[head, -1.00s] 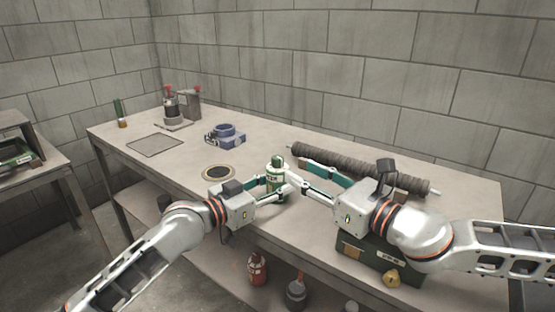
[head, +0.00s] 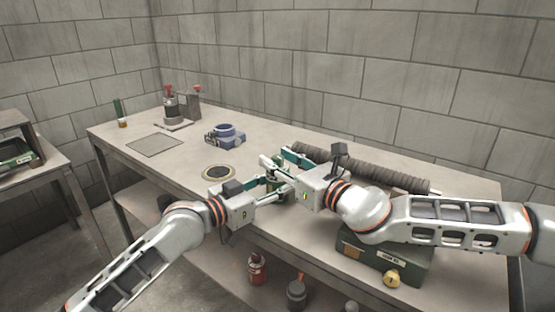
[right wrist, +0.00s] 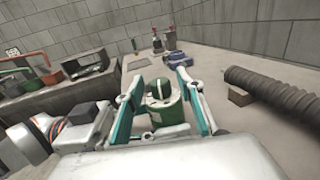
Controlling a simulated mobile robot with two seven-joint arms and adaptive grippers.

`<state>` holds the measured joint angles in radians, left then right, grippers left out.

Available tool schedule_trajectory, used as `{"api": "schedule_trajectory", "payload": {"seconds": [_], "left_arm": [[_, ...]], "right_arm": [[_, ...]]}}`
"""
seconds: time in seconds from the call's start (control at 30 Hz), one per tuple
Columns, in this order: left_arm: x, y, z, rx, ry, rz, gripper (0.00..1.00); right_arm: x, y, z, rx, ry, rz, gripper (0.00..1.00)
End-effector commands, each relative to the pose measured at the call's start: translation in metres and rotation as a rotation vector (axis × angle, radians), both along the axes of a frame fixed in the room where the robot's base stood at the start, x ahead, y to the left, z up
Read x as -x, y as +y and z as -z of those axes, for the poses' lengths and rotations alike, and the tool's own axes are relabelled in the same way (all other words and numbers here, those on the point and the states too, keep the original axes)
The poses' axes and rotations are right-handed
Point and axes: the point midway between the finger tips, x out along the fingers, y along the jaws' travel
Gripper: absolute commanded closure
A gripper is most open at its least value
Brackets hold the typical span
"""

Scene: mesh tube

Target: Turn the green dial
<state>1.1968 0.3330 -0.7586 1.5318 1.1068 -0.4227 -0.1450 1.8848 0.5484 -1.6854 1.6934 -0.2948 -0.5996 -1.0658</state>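In the head view the canister (head: 273,186) is mostly hidden behind my grippers. My left gripper (head: 275,188) has its fingers on either side of the canister's body, closed on it. My right gripper (head: 283,164) is open, its teal fingers on either side of the canister's top. In the right wrist view (right wrist: 160,84) a gap shows between the fingers and the dial.
A ribbed grey tube (head: 380,172) lies behind my right arm.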

Motion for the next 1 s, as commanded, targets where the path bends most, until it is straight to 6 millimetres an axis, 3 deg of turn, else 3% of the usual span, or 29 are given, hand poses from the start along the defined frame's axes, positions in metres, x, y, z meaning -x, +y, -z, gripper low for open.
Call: {"api": "schedule_trajectory", "payload": {"seconds": [0.37,0.4,0.53,1.0], "left_arm": [[-0.0002,0.0002,0.0002,0.0,0.0,0.0,0.87],[-0.0002,0.0002,0.0002,0.0,0.0,0.0,0.87],[-0.0002,0.0002,0.0002,0.0,0.0,0.0,0.87],[0.0,0.0,0.0002,0.0,0.0,0.0,0.87]], "right_arm": [[-0.0051,0.0042,-0.0001,0.0,0.0,-0.001,0.63],[-0.005,0.0042,-0.0001,0.0,0.0,-0.001,0.66],[-0.0049,0.0041,-0.0001,0.0,0.0,-0.001,0.99],[-0.0053,0.0045,-0.0003,-0.006,0.001,-0.098,1.0]]}}
